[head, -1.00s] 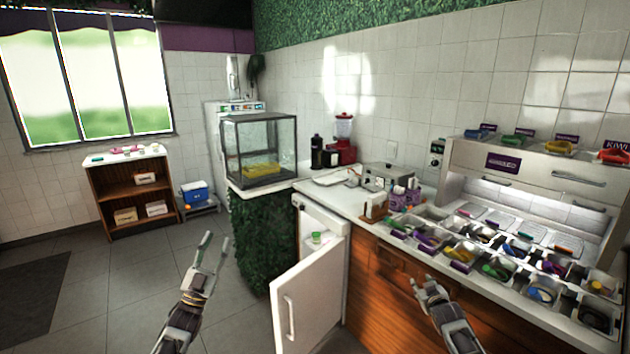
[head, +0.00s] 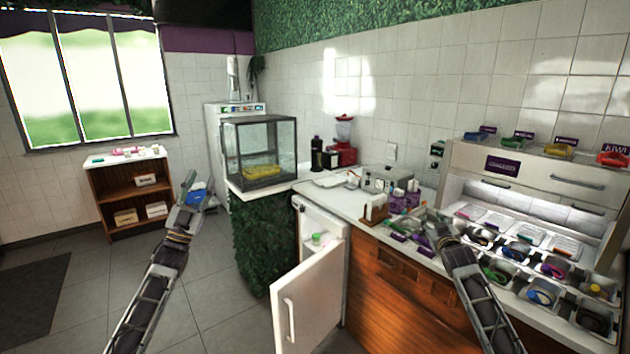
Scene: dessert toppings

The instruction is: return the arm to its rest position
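My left arm reaches up from the bottom left. Its gripper (head: 195,192) hangs over the floor left of the display case, in front of the blue box. Its fingers look parted, with nothing seen between them. My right arm reaches in from the bottom right. Its gripper (head: 437,226) is above or in front of the left end of the topping counter. Its fingertips blend with the toppings behind, so I cannot tell whether they are parted. It hides some of the topping tubs.
The white fridge door (head: 307,308) stands open below the counter (head: 350,207), between my arms. A glass case (head: 260,150) stands on a leafy pedestal. Topping tubs (head: 540,297) fill the right counter. A wooden shelf (head: 130,187) stands at the left.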

